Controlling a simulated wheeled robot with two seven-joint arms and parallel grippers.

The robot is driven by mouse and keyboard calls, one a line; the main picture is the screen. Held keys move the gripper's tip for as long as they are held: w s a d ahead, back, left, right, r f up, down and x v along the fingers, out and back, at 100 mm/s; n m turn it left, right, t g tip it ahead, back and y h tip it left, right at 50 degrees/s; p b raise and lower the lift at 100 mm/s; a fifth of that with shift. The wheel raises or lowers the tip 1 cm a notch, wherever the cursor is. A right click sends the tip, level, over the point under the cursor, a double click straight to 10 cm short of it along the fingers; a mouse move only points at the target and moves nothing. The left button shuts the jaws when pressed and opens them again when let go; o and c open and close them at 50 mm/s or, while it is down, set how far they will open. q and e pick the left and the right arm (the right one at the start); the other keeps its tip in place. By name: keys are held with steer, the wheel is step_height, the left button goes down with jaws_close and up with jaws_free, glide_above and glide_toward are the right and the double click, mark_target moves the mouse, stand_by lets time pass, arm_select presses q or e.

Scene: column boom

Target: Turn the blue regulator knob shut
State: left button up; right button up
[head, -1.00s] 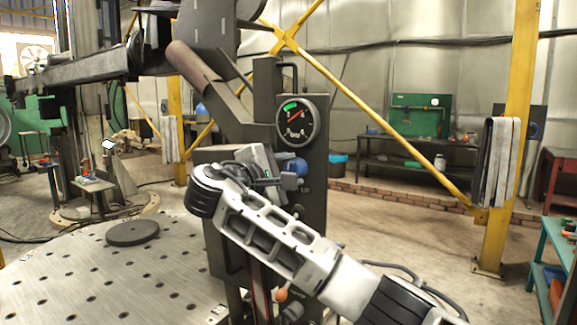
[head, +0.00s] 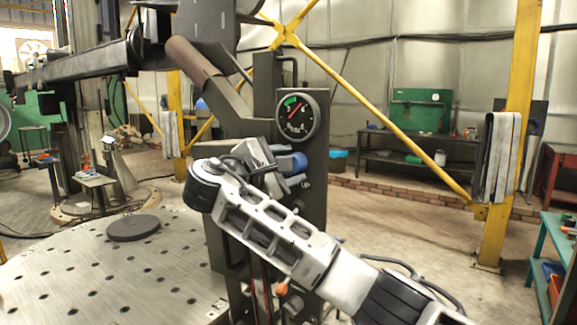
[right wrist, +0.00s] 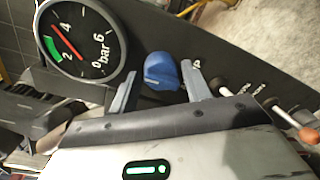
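The blue regulator knob (head: 291,162) sits on the dark column panel below the round gauge (head: 297,116). In the right wrist view the knob (right wrist: 163,72) lies between the two grey fingertips of my right gripper (right wrist: 160,86). The fingers are apart; the right one is close beside the knob, and a gap shows at the left one. I cannot tell whether either touches. The gauge in the wrist view (right wrist: 80,40) has a green band and a red needle between 2 and 4. In the head view my right gripper (head: 285,175) partly covers the knob. My left gripper is out of view.
An orange-tipped lever (right wrist: 309,135) stands on the panel to the right in the wrist view. A perforated metal table (head: 70,275) with a dark disc (head: 133,228) is at the left. A yellow post (head: 510,150) stands at the right, with open floor before it.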

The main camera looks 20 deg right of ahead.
steer(key=shift+o, duration=0.5)
arm_select(q)
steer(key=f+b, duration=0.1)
steer(key=b, duration=0.3)
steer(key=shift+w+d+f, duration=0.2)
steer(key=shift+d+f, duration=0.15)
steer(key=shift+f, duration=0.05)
arm_select(e)
steer(key=f+v, duration=0.1)
steer(key=v, duration=1.5)
steer(key=shift+r, duration=0.4)
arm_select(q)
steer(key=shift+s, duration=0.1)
